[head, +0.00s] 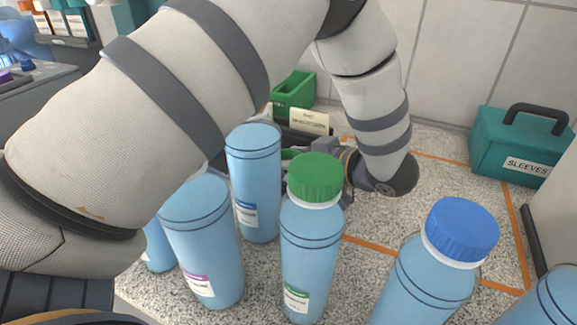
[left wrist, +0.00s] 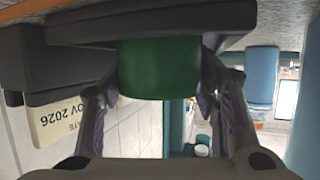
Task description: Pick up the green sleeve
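My left arm reaches in from the left and bends down behind the bottles in the head view. Its gripper (head: 291,155) points left there, low over the counter, mostly hidden by a green-capped bottle. A small piece of green, likely the green sleeve (head: 290,153), shows by the fingers. In the left wrist view the green sleeve (left wrist: 160,70) lies between the two fingers of my left gripper (left wrist: 160,92), with a finger close along each side. I cannot tell whether both fingers touch it. My right gripper is in neither view.
The green-capped bottle (head: 311,230), a blue-capped bottle (head: 430,275) and several other blue bottles crowd the front. A dark rack with a cream label (head: 309,121) and a green box (head: 294,92) stand behind. A teal SLEEVES case (head: 500,145) is at right. Orange lines mark the counter.

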